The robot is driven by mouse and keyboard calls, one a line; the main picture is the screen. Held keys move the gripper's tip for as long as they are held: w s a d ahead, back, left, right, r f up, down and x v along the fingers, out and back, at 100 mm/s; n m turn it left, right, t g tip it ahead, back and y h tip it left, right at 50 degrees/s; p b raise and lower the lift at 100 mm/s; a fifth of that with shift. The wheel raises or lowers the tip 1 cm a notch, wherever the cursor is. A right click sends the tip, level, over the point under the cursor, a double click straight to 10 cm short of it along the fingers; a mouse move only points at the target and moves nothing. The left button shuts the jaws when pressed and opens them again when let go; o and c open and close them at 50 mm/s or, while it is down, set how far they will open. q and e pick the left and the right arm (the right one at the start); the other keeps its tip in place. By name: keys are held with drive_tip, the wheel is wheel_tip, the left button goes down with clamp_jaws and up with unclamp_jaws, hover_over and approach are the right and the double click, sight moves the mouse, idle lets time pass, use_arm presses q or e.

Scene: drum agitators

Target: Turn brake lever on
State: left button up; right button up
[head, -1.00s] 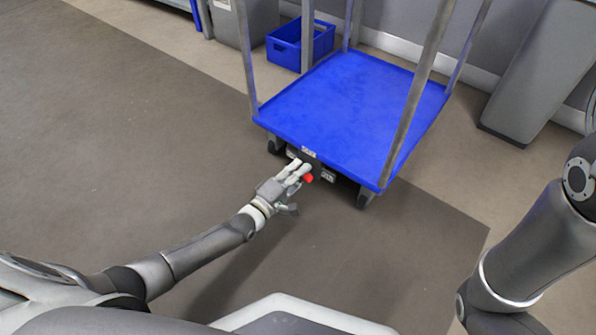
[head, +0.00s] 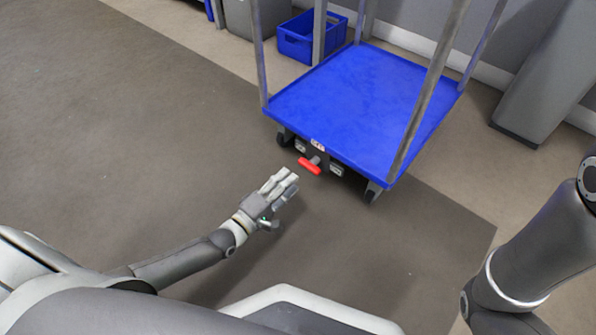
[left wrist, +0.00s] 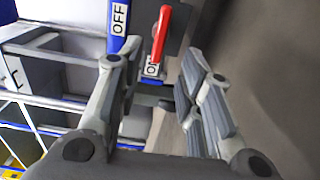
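The red brake lever (head: 309,165) sits on the front edge of the blue cart (head: 350,100), between two small label plates. My left gripper (head: 290,185) is just in front and to the left of the lever, apart from it. In the left wrist view, my left gripper (left wrist: 158,85) is open and empty. The red lever (left wrist: 160,34) shows beyond and between its fingers. An OFF label (left wrist: 119,17) is to its left; a second label (left wrist: 152,68) at its lower end is partly covered and cannot be fully read. My right gripper is out of view.
The cart has upright metal posts (head: 432,90) and wheels (head: 372,191) under its front edge. A blue bin (head: 296,42) stands on the floor behind it at left. A grey cabinet (head: 545,75) stands at right. The floor left of the cart is clear.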

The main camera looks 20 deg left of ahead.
use_arm(q)
drive_tip(key=shift+v, duration=1.7)
